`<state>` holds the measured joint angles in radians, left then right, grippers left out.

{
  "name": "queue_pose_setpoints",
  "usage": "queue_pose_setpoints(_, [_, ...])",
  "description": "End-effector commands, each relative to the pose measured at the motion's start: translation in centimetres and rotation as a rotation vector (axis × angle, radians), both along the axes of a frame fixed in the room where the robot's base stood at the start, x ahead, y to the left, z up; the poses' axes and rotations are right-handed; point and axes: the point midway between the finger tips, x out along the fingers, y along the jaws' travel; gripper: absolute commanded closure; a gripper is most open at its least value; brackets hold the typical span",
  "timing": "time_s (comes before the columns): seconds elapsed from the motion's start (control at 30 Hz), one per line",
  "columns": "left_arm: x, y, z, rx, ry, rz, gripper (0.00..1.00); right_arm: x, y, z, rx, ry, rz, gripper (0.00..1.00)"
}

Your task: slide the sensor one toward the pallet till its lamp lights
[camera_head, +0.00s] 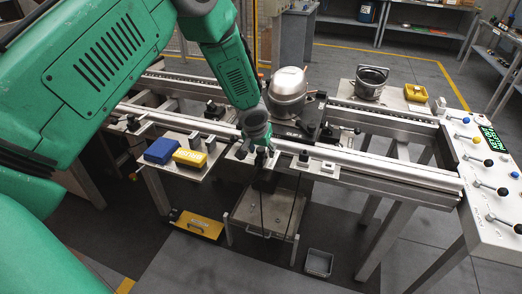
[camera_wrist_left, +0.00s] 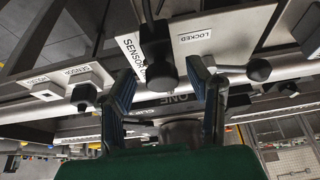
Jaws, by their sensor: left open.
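My left gripper (camera_head: 258,148) is at the front rail, below the silver compressor (camera_head: 288,86). In the left wrist view the gripper (camera_wrist_left: 168,88) is open. Its two blue-grey fingers stand on either side of a black knob (camera_wrist_left: 161,76), with gaps showing. A label (camera_wrist_left: 130,45) reading "SENSOR" is beside the knob; its number is cut off. Another black knob (camera_wrist_left: 84,93) with a "SENSOR" label is at left. The dark pallet (camera_head: 288,125) under the compressor is partly hidden by my arm. I cannot make out a lit lamp. My right gripper is not in view.
A plate labelled "LOCKED" (camera_wrist_left: 222,35) is close beside the right finger. A blue box (camera_head: 160,150) and a yellow box (camera_head: 190,157) sit on a shelf left of the gripper. A panel with coloured knobs (camera_head: 488,165) stands at right. A grey tray (camera_head: 318,263) lies on the floor.

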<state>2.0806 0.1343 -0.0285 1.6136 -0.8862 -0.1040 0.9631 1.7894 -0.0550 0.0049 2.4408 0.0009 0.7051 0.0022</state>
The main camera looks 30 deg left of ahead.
Motion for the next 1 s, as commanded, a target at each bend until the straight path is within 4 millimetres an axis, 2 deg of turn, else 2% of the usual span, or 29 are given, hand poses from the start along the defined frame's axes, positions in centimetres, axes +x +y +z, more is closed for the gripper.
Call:
queue_pose_setpoints(0.13, [-0.02,0.26,-0.13,-0.004,0.000,0.001,0.55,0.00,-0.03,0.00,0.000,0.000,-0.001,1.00])
queue_pose_setpoints(0.17, [-0.03,0.33,-0.16,-0.004,0.000,0.001,0.62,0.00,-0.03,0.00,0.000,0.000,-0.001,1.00])
queue_pose_setpoints(0.2, [-0.03,0.36,-0.18,-0.005,0.001,0.000,0.76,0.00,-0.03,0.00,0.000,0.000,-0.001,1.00])
queue_pose_setpoints(0.27, [-0.02,0.36,-0.20,-0.007,0.000,0.000,0.97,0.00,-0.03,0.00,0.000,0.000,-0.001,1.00])
queue_pose_setpoints(0.3, [-0.01,0.36,-0.23,-0.008,0.000,0.000,1.00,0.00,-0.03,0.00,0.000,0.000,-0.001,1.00])
queue_pose_setpoints(0.9, [0.68,0.56,-0.47,-0.004,0.007,0.001,1.00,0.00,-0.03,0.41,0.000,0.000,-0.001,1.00])
queue_pose_setpoints(0.93, [0.68,0.54,-0.46,-0.004,0.007,0.001,0.68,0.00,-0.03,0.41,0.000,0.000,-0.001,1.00])
queue_pose_setpoints(0.97, [0.68,0.52,-0.46,-0.004,0.007,0.001,0.57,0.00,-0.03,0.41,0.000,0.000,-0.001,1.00])
queue_pose_setpoints(1.0, [0.71,0.52,-0.44,-0.004,0.006,0.001,0.55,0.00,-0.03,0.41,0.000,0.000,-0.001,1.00])
